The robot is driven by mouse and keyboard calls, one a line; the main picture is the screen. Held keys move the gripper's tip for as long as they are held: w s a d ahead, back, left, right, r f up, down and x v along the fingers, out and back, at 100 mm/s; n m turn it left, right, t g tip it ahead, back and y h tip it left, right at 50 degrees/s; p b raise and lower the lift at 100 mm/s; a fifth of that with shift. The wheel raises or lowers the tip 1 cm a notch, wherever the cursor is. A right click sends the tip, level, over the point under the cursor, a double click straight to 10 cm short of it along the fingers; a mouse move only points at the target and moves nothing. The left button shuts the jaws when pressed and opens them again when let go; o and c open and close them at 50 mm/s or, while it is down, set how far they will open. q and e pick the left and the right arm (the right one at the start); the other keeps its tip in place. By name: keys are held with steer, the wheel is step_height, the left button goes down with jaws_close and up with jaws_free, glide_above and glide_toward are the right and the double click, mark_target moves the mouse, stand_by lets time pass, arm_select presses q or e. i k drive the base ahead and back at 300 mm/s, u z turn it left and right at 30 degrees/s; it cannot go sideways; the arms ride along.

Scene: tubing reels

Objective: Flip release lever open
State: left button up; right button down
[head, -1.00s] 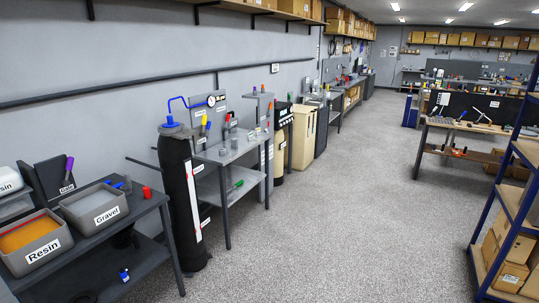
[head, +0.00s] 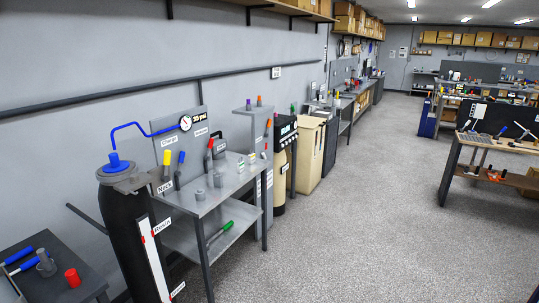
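I cannot make out a release lever or tubing reels for certain in the head view. Neither of my grippers shows in this view.
A tall black cylinder (head: 125,225) with a blue cap stands left of the grey bench. A dark table (head: 50,275) is at the lower left. Cabinets and benches line the left wall. The speckled floor (head: 360,220) is clear between the wall row and the workbench.

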mark_target(210, 146)
steer(key=u, duration=0.25)
steer(key=i, duration=2.3)
steer(key=u, duration=0.5)
steer(key=i, duration=1.4)
steer(key=u, duration=0.25)
